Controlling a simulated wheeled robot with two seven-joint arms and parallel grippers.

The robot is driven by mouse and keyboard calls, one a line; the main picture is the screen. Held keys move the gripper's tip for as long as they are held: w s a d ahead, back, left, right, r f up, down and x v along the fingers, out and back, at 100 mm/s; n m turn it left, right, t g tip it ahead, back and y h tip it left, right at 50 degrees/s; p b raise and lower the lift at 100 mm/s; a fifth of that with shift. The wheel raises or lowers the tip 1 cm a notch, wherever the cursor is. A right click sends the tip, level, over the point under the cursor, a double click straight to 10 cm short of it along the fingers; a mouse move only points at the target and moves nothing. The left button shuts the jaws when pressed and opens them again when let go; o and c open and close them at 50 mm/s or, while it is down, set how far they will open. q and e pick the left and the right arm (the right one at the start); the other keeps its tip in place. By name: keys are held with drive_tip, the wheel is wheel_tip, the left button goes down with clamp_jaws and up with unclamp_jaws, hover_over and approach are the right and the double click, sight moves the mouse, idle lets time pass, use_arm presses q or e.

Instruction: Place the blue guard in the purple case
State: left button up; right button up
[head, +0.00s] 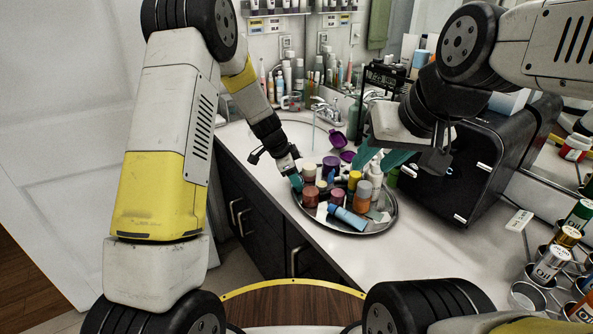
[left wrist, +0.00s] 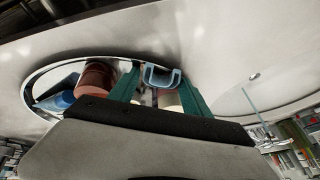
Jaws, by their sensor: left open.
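The purple case (head: 338,140) lies open by the sink, behind the round tray; a second purple part (head: 347,156) shows just in front of it. In the left wrist view, a light-blue U-shaped piece, which looks like the blue guard (left wrist: 163,76), is between the teal fingers of my left gripper (left wrist: 157,88). I cannot tell whether they touch it. In the head view my left gripper (head: 295,180) is low at the tray's left rim, open; the guard is not clear there. My right gripper (head: 384,158) is above the tray's right back, its teal fingers apart, apparently empty.
The metal tray (head: 378,224) is crowded with jars and bottles, including a light-blue cylinder (head: 347,216). A black cabinet (head: 465,165) stands to the right. Cans stand in rings at the far right. The front counter (head: 400,262) is mostly clear.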

use_arm(q)
drive_tip(key=c, duration=1.2)
drive_tip(key=shift+r, duration=0.1)
